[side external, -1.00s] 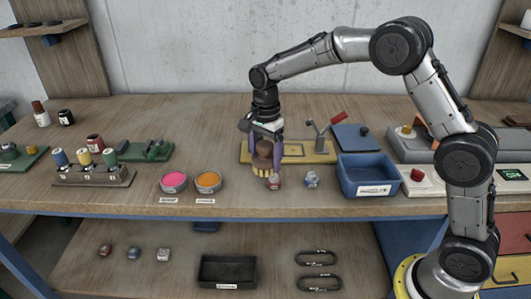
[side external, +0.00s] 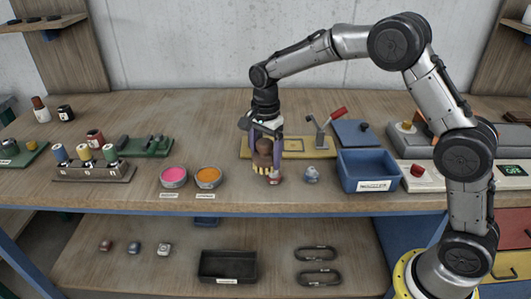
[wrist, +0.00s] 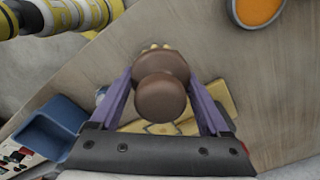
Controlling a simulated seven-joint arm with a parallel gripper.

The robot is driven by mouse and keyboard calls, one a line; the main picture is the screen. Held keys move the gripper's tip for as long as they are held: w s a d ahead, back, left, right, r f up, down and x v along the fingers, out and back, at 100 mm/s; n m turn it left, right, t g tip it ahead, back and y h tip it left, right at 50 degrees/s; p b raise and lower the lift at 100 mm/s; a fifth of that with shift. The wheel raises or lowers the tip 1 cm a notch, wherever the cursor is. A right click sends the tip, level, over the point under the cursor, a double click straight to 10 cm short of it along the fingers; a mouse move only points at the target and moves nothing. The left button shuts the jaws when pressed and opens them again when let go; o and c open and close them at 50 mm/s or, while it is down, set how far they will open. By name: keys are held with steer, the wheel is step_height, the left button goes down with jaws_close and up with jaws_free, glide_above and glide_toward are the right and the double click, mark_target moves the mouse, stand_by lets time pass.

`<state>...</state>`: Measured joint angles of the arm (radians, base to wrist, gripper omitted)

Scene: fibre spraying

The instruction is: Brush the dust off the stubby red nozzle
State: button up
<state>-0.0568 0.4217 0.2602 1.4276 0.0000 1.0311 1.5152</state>
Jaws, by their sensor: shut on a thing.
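My gripper (side external: 264,147) is shut on a brush. Its round brown handle (wrist: 163,97) sits between my purple fingers in the wrist view. The brush's yellow bristles (side external: 261,169) point down close to the table front. The stubby red nozzle (side external: 275,181) shows as a small reddish piece at the bristles' lower right, mostly hidden by the brush. I cannot tell whether the bristles touch it, and I cannot make out dust on it. A blue-grey nozzle (side external: 312,174) stands apart to the right.
A yellow plate with a lever clamp (side external: 318,146) lies behind the brush. A blue bin (side external: 366,173) stands right. Pink (side external: 174,176) and orange (side external: 207,177) bowls stand left, with a spool rack (side external: 95,174) beyond. The shelf below holds a black tray (side external: 227,267).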

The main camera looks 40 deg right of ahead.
mark_target(265, 141)
steer(key=shift+f, duration=0.6)
steer(key=shift+s+d+r, duration=0.1)
steer(key=shift+s+d, duration=1.5)
steer(key=shift+d, duration=0.05)
steer(key=shift+s+d, duration=0.1)
steer(key=shift+s, duration=0.05)
steer(key=shift+w+a+f, duration=0.25)
steer(key=shift+w+a, duration=0.6)
steer(key=shift+a, duration=0.05)
steer(key=shift+w+a+f, duration=0.25)
steer(key=shift+w+a, duration=0.55)
steer(key=shift+a, duration=0.1)
steer(key=shift+w+r, duration=0.1)
steer(key=shift+r, duration=3.1)
